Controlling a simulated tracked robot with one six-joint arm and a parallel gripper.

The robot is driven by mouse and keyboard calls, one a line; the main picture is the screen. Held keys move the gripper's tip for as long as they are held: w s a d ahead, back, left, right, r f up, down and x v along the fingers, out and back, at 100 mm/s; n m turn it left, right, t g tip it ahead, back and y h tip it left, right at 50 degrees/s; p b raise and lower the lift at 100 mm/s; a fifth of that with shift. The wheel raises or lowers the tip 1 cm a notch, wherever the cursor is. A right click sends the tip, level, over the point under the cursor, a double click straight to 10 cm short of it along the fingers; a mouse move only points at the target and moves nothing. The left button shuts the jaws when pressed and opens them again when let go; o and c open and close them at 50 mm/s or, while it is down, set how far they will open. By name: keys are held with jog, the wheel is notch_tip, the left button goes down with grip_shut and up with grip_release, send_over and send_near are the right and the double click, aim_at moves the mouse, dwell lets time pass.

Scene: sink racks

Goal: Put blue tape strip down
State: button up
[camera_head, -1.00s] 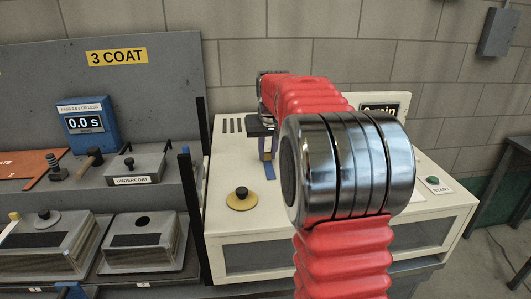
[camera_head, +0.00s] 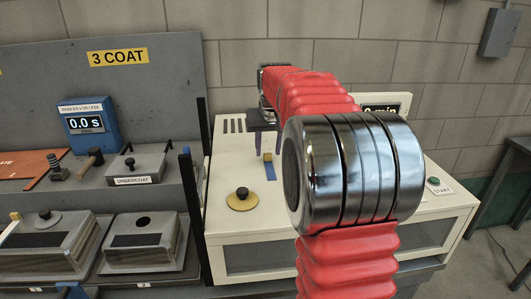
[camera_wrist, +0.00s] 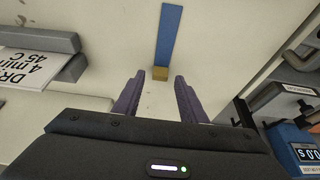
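The blue tape strip (camera_head: 270,172) lies on the white top of the cabinet, with a small yellow-tan block (camera_head: 267,157) at its far end. In the wrist view the blue strip (camera_wrist: 169,35) runs away from the block (camera_wrist: 160,73), which is beyond the fingertips. My gripper (camera_head: 267,143) is above the cabinet top, over the block end of the strip. In the wrist view my gripper (camera_wrist: 158,82) has its two purple fingers apart, with nothing between them. The strip is clear of the fingers.
A yellow disc with a black knob (camera_head: 242,199) stands on the white cabinet (camera_head: 225,160) left of the strip. A black post (camera_head: 191,215) and the undercoat box (camera_head: 135,165) are further left. A green button (camera_head: 433,181) is at the right.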

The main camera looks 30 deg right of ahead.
aim_at(269, 171)
jog(key=v, duration=0.9)
jog(key=shift+s+r, duration=0.15)
jog(key=shift+r, duration=0.2)
jog(key=shift+a, duration=0.1)
jog(key=s+a+f+n, duration=0.3)
jog(key=s+a, duration=0.9)
jog(key=a, duration=0.4)
jog(key=s+a+f+n+t+y, duration=0.1)
jog(key=s+a+f+n+y, duration=0.1)
jog(key=s+a+f, duration=0.8)
jog(key=s+f, duration=0.1)
jog(key=s, duration=0.3)
jog(key=shift+f+t, duration=0.3)
jog(key=shift+f, duration=0.1)
jog(key=shift+s, duration=0.1)
